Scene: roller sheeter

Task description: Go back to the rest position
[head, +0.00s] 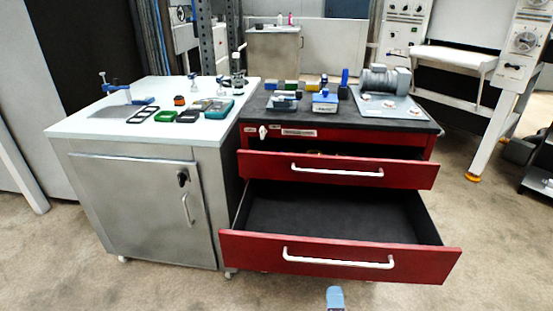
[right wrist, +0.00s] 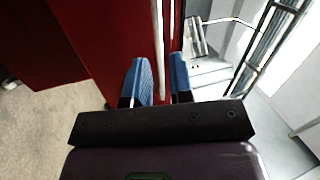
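My right gripper (head: 335,298) shows at the bottom edge of the head view, in front of and below the red cabinet's lower drawer (head: 340,257). In the right wrist view its two blue fingers (right wrist: 162,80) are apart with nothing held between them. A red drawer front and a white handle bar (right wrist: 159,40) show beyond the fingers. The lower drawer is pulled far out and looks empty inside. The upper drawer (head: 338,170) is pulled out less, and its inside is mostly hidden. My left gripper is in neither view.
A steel cabinet (head: 140,205) with a white top stands at left, bearing tools and small trays. The red cabinet's dark top (head: 400,123) bears a grey motor (head: 385,79) and several small blue items. Open floor (head: 495,240) lies at the right.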

